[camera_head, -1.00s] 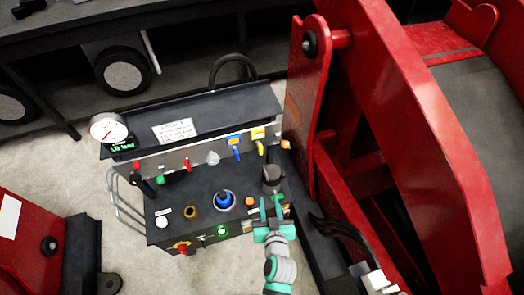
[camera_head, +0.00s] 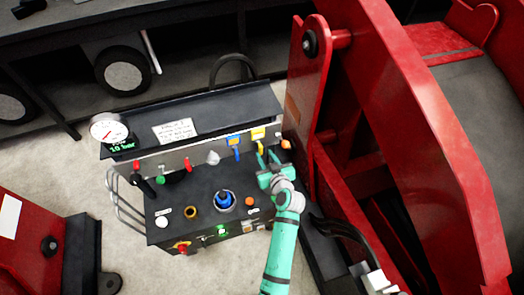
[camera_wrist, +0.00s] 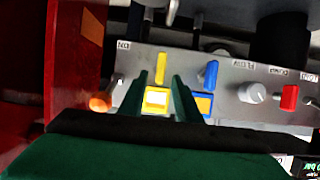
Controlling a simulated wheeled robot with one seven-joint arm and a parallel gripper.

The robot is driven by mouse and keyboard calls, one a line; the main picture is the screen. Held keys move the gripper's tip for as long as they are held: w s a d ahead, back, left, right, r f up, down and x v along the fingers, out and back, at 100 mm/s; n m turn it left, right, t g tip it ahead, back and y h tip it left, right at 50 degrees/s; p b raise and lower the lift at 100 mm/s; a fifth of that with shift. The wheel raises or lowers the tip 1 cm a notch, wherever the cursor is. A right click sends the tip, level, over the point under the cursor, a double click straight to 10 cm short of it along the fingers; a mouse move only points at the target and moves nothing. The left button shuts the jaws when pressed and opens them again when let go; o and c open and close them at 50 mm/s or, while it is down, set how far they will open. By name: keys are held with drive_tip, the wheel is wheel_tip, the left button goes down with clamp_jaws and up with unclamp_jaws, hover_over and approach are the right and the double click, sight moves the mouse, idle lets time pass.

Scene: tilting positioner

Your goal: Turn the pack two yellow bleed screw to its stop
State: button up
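The yellow bleed screw (camera_head: 261,147) hangs on the grey panel at the back of the bench unit, below a yellow tag (camera_head: 258,133). The yellow tag (camera_wrist: 157,101) lies between the fingers in that view. My gripper (camera_head: 268,157) is open and empty, just in front of the panel. Whether a finger touches the screw cannot be told.
A blue handle (camera_head: 237,154) is beside the yellow screw, and an orange knob (camera_head: 286,145) is on its other side. The grey knob (camera_head: 212,158) and red handle (camera_head: 189,165) are further left. A red machine frame (camera_head: 312,110) stands close at right. A gauge (camera_head: 108,128) is at left.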

sight(261, 150)
drive_tip(key=x, duration=0.4)
drive_tip(key=shift+w+a+f, duration=0.15)
drive_tip(key=shift+w+f, duration=0.05)
clamp_jaws()
